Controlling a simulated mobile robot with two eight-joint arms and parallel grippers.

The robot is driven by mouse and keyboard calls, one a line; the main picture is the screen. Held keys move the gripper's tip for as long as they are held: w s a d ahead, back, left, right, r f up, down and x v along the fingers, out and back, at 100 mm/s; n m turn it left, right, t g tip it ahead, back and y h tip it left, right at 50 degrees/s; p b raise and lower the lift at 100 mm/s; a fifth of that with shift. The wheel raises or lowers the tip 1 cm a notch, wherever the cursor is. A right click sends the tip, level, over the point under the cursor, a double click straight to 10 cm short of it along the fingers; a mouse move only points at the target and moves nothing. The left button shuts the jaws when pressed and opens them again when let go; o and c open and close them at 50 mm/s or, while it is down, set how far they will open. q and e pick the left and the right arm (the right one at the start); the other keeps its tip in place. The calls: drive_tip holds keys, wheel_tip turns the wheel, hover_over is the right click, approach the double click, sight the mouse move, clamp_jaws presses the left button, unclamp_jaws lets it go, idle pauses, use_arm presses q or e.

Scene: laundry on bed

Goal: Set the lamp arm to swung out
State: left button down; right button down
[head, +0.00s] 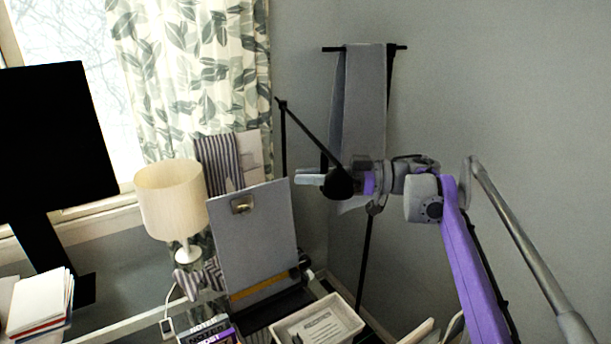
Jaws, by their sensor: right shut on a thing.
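The black lamp has an upright post (284,145) and a thin lamp arm (312,136) that slopes down to the right from the top of the post. A dark round lamp head (340,184) hangs at its lower end. My right gripper (310,178) comes in from the right at the lamp head and is shut on the lamp arm's end. The head hides part of the fingers, so the exact contact is not clear. My left gripper is out of view.
A cream table lamp (171,201), a grey clipboard (252,240) and a white tray (318,325) stand left of and below the gripper. A grey cloth (363,100) hangs from a black stand just behind it. A black monitor (55,140) is at far left.

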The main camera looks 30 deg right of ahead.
drive_tip(key=shift+s+a, duration=0.1)
drive_tip(key=shift+s, duration=0.15)
drive_tip(key=c, duration=1.2)
unclamp_jaws()
drive_tip(key=shift+c, duration=0.2)
drive_tip(key=o, duration=0.4)
drive_tip(key=shift+s+r, duration=0.2)
drive_tip(key=shift+s, duration=0.2)
drive_tip(key=shift+o, duration=0.2)
drive_tip(key=v, duration=1)
drive_tip(key=shift+d+b, duration=0.4)
drive_tip(key=shift+d, duration=0.05)
drive_tip(key=shift+f, duration=0.1)
